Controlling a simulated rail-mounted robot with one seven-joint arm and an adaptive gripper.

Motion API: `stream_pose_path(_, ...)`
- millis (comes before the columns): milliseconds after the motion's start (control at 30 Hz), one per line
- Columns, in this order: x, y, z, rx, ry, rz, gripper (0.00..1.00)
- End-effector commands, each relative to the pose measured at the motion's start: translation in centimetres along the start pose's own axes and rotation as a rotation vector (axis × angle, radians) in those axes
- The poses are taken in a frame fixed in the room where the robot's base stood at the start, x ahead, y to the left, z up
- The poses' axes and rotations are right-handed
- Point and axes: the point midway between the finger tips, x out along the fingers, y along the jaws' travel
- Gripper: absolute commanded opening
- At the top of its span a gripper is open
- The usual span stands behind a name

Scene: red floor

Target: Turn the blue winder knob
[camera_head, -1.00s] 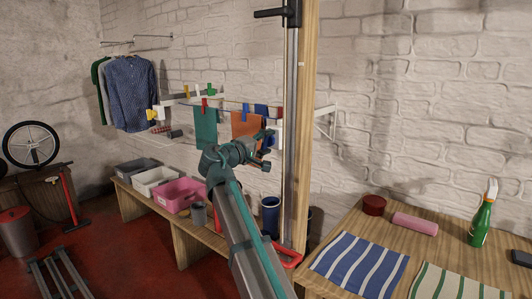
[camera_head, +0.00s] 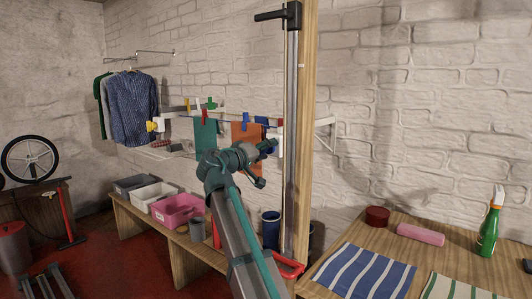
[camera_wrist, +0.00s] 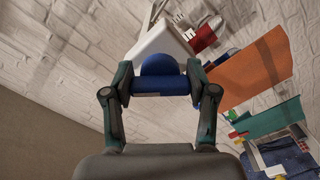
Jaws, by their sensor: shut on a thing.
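The blue winder knob (camera_wrist: 160,66) is in the middle of the wrist view, between the fingers of my gripper (camera_wrist: 160,83). A blue cylindrical part spans the gap between the two fingertips, which press on it from both sides. Behind the knob is a white winder box (camera_wrist: 165,40) near the brick wall. In the head view my gripper (camera_head: 268,147) is at the right end of the clothesline, beside the hanging cloths, and mostly hides the knob there.
A metal pole (camera_head: 291,130) stands just right of the winder. Below is a wooden bench with a pink bin (camera_head: 180,210) and a blue cup (camera_head: 270,224).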

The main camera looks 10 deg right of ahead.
Motion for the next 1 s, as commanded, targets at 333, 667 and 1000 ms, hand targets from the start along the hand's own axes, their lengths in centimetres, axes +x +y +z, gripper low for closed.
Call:
stream_pose_path(333,0.0,0.0,0.1,0.0,-0.001,-0.001,0.74)
stream_pose_path(667,0.0,0.0,0.0,-0.001,-0.001,0.0,0.83)
stream_pose_path(1000,-3.0,0.0,0.1,0.0,0.001,-0.002,0.83)
